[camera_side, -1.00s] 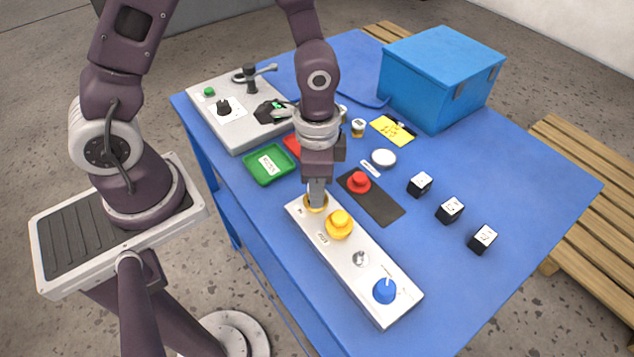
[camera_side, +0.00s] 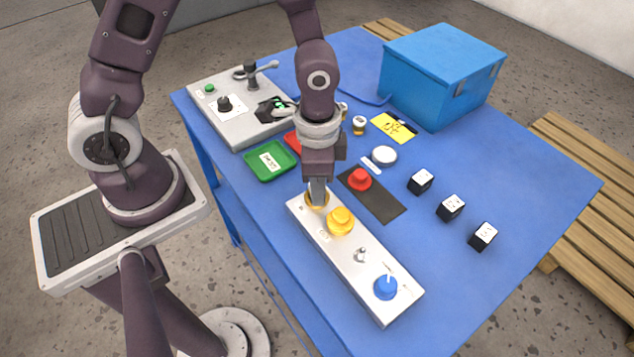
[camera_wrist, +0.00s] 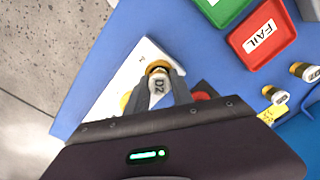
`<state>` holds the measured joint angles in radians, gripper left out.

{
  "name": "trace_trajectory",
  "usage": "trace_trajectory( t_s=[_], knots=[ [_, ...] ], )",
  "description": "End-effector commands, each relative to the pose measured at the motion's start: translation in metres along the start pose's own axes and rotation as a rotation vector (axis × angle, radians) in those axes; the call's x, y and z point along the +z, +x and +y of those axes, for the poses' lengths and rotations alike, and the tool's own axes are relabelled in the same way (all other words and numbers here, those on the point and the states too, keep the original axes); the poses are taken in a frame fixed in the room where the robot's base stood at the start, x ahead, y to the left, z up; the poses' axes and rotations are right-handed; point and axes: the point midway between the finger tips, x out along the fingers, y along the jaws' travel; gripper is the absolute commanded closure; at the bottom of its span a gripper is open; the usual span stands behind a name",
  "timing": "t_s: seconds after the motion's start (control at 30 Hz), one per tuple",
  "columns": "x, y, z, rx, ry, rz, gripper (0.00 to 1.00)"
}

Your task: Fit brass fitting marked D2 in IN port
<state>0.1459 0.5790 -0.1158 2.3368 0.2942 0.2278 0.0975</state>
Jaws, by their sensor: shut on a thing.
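The brass fitting marked D2 (camera_wrist: 157,86) shows in the wrist view with a white labelled face and a brass-yellow rim. My gripper (camera_side: 317,193) is shut on it, one finger on each side, and it also shows in the wrist view (camera_wrist: 158,92). The fitting is at the far end of the long pale panel (camera_side: 348,254), with a yellow ring (camera_side: 317,204) visible just below my fingers in the side view. My fingers and the fitting hide the spot beneath. I cannot read an IN mark, nor tell how deep the fitting sits.
A yellow button (camera_side: 340,220) sits close to my fingers on the panel, with a toggle (camera_side: 361,254) and blue knob (camera_side: 386,287) further along. A red button (camera_side: 360,179) on a dark plate, green tray (camera_side: 270,162), red FAIL tray (camera_wrist: 262,36) and loose fittings (camera_wrist: 275,95) are nearby.

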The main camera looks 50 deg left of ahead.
Motion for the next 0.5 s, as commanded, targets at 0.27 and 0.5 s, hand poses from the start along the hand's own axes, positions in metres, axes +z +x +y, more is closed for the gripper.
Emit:
trace_trajectory(
  t_s=[0.27, 0.5],
  knots=[
    [0.0038, 0.0082, -0.0003, 0.005, -0.001, -0.012, 1.0],
    [0.0041, 0.0082, -0.0001, 0.005, -0.001, -0.013, 0.47]
  ],
)
